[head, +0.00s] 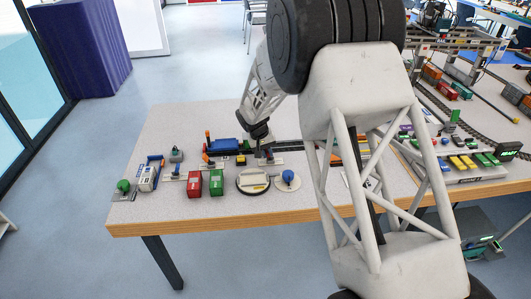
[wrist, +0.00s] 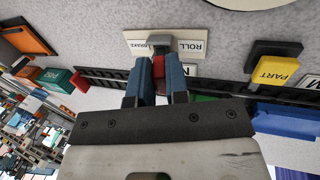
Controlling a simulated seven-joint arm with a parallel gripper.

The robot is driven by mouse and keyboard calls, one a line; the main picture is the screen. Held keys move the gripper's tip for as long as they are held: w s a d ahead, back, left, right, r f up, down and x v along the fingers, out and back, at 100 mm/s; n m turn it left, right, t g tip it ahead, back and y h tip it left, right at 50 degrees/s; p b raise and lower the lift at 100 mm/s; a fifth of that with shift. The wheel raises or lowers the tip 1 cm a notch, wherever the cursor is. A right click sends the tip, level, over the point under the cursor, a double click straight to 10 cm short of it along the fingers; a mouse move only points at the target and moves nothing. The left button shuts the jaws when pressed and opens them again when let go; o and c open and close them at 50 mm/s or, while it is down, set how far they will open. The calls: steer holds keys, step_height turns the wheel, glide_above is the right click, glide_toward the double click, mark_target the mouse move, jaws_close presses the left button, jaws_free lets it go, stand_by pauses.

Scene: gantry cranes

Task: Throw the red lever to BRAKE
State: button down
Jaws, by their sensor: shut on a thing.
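The red lever (wrist: 159,68) shows as a small red piece between my fingers in the wrist view. My gripper (wrist: 158,76) is shut on it with its two blue fingers. The lever's white plate (wrist: 190,46) is just beyond the fingertips, with ROLL printed to the right and BRAKE to the left of a grey block (wrist: 159,41). The fingers hide most of the lever, and I cannot tell which way it leans. In the head view my gripper (head: 265,152) is low over the middle of the table, where the lever is hidden.
A red box (head: 194,184), a green box (head: 216,182), a round dial base (head: 252,182) and a blue knob (head: 288,176) stand nearer the table's front edge. A blue block (head: 223,146) is to the left. Open tabletop (head: 190,118) lies behind.

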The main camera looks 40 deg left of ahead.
steer(key=w+g+y, duration=0.1)
steer(key=d+g+y, duration=0.1)
steer(key=g+y, duration=0.1)
steer(key=shift+w+d+r, duration=0.1)
steer(key=shift+w+d, duration=0.2)
steer(key=shift+w, duration=0.05)
steer(key=shift+w+d+f+g+y, duration=0.15)
steer(key=shift+w+d+g+y, duration=0.2)
steer(key=shift+g+y, duration=0.4)
steer(key=shift+w+d+f+g+y, duration=0.15)
steer(key=shift+w+d+g+y, duration=0.15)
steer(key=shift+g+y, duration=0.45)
steer(key=c, duration=1.1)
jaws_free()
steer(key=shift+r, duration=0.15)
steer(key=v, duration=0.7)
steer(key=shift+w+d+r, duration=0.1)
steer(key=shift+d+r, duration=0.05)
steer(key=shift+r, duration=0.05)
